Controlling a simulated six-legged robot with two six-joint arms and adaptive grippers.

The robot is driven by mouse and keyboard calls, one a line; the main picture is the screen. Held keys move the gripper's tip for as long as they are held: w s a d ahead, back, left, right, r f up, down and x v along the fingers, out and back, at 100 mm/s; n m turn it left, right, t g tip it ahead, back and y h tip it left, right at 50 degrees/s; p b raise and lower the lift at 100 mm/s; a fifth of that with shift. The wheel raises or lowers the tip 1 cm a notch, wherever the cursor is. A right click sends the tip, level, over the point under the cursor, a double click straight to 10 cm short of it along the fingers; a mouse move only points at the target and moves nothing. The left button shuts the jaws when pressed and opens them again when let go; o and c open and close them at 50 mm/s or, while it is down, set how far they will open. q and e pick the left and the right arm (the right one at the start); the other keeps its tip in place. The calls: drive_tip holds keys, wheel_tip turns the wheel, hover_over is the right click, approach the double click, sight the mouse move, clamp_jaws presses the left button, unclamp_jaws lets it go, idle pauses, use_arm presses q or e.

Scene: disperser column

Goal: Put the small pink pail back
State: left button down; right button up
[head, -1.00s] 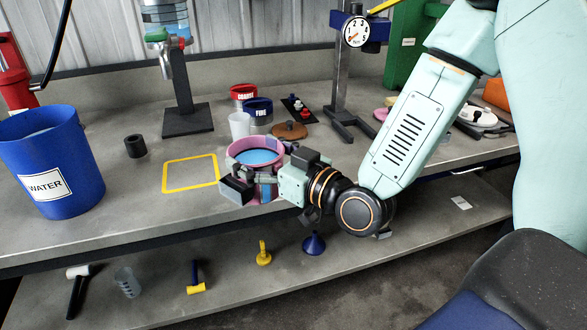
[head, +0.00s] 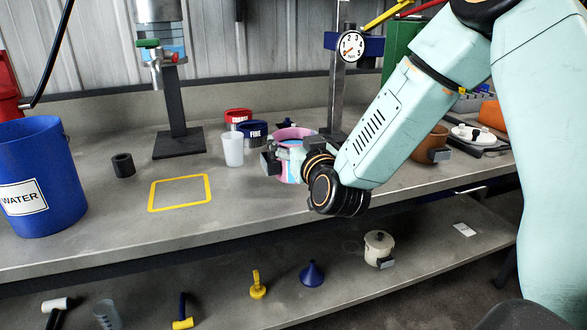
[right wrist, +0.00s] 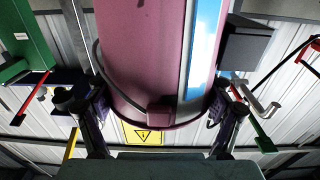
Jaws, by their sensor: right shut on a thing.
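The small pink pail (head: 289,172), with a pale blue and white stripe down its side, is held upright in my right gripper (head: 284,158) over the middle of the bench. In the right wrist view the pail (right wrist: 145,60) fills the space between the two fingers of the right gripper (right wrist: 162,108), which are shut on it. I cannot tell whether its base touches the bench. A yellow square outline (head: 180,193) on the bench top is empty, to the left of the pail. My left gripper is not in view.
A white cup (head: 232,149), a blue FINE tub (head: 252,134) and a red tub (head: 237,117) stand left of and behind the pail. A gauge stand (head: 337,95) rises behind it. A blue WATER bucket (head: 40,178) stands far left. A brown pot (head: 428,144) is on the right.

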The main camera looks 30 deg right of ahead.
drive_tip(key=shift+w+f, duration=0.15)
drive_tip(key=shift+f, duration=0.45)
wheel_tip(320, 180, down, 3)
drive_tip(key=shift+b, duration=0.9)
drive_tip(key=shift+f, duration=0.15)
drive_tip(key=o, duration=1.5)
drive_tip(key=shift+f, duration=0.1)
